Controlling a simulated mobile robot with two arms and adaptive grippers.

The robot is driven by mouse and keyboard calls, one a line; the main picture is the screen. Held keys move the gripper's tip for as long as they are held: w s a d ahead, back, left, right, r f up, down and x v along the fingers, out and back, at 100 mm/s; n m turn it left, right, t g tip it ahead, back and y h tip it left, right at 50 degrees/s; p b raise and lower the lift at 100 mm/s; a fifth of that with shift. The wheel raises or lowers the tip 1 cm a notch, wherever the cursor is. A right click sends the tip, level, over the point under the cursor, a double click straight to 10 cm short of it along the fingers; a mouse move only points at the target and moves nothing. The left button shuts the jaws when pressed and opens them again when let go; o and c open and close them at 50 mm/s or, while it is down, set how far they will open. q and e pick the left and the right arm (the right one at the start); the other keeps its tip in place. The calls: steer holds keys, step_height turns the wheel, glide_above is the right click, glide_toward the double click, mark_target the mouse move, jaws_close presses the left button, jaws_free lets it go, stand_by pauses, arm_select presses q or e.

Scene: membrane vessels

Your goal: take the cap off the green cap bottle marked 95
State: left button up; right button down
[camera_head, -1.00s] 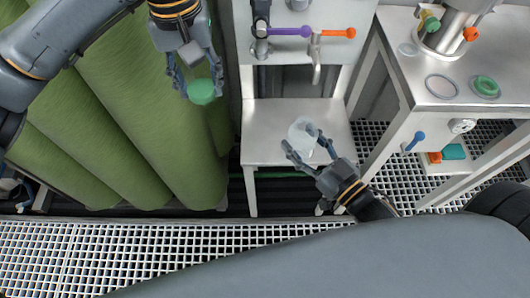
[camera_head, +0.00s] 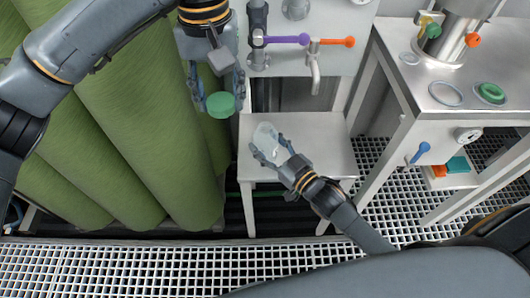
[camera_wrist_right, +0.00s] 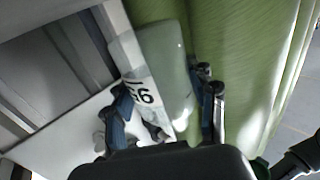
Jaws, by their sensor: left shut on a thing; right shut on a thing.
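The green cap (camera_head: 221,105) is between the fingers of my left gripper (camera_head: 218,97), which is shut on it. The cap is apart from the bottle, up and to its left in the head view. The pale translucent bottle (camera_head: 266,138) is in my right gripper (camera_head: 268,153), which is shut on it above the small metal table. In the right wrist view the bottle (camera_wrist_right: 172,70) lies tilted between the fingers (camera_wrist_right: 165,112). Its white label (camera_wrist_right: 140,92) shows large black digits, turned and partly hidden. The bottle's mouth is not clearly visible.
The small metal table (camera_head: 325,158) looks empty. A tap (camera_head: 314,68) with purple and orange levers is behind it. At right stands a metal bench (camera_head: 415,80) with a ring (camera_head: 446,93) and a green round part (camera_head: 490,92). Large green rolls (camera_head: 150,120) fill the left.

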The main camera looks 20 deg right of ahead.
mark_target(265, 152)
steer(key=shift+w+a+f, duration=0.1)
steer(key=shift+w+f, duration=0.15)
steer(key=shift+f, duration=0.05)
steer(key=shift+w+f+b, duration=0.15)
steer(key=shift+f+b, duration=0.35)
steer(key=shift+f, duration=1.2)
steer(key=shift+f, duration=0.2)
steer(key=shift+c, duration=2.1)
jaws_free()
